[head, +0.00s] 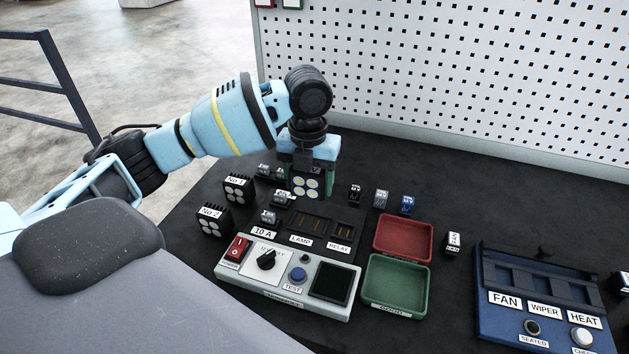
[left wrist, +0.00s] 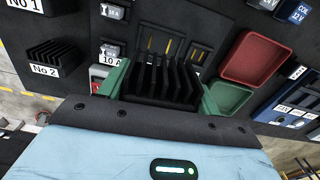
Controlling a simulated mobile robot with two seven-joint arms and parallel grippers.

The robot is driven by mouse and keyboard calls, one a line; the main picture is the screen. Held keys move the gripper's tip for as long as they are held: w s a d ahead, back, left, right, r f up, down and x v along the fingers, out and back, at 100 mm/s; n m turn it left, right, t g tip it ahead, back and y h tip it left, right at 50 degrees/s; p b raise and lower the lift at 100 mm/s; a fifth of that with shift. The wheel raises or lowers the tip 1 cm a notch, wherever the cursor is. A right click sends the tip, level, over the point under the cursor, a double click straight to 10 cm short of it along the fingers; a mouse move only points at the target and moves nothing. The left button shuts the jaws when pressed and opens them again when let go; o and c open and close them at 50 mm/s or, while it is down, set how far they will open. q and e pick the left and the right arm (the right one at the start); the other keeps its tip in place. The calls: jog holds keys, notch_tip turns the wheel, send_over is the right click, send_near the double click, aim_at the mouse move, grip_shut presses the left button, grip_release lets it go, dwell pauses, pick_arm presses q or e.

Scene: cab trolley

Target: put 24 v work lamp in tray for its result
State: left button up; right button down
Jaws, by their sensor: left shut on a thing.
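My left gripper (head: 307,176) is shut on a black finned work lamp (head: 306,188) with a face of round white LEDs. The lamp is near the back of the tester; whether it touches the table I cannot tell. In the left wrist view the lamp's fins (left wrist: 160,76) sit between the green fingers. The red tray (head: 431,226) and the green tray (head: 423,315), labelled GOOD, are empty, to the right of the tester (head: 345,303). The tester's LAMP and RELAY sockets show no part in them. My right gripper is not in view.
Two similar lamps, No 1 (head: 238,188) and No 2 (head: 212,222), stand left of the tester. Several small relays, one blue (head: 407,204), stand behind the trays. A blue fuse panel (head: 542,325) is at the right. A white pegboard (head: 450,70) rises behind.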

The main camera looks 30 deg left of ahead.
pick_arm(q)
jog(key=n, duration=0.1)
jog(key=d+n, duration=0.1)
jog(key=n, duration=0.2)
jog(key=shift+s+d+r, duration=0.15)
jog(key=shift+s+d, duration=0.05)
jog(key=shift+s, duration=0.15)
jog(key=n, duration=0.3)
jog(key=shift+s+d, duration=0.3)
jog(key=shift+d, duration=0.1)
jog(key=s+d+n, duration=0.2)
jog(key=d+n, duration=0.1)
jog(key=n, duration=0.9)
jog(key=s+d+r+n, duration=0.1)
jog(key=s+d+n, duration=0.2)
jog(key=n, duration=1)
jog(key=shift+n, duration=0.3)
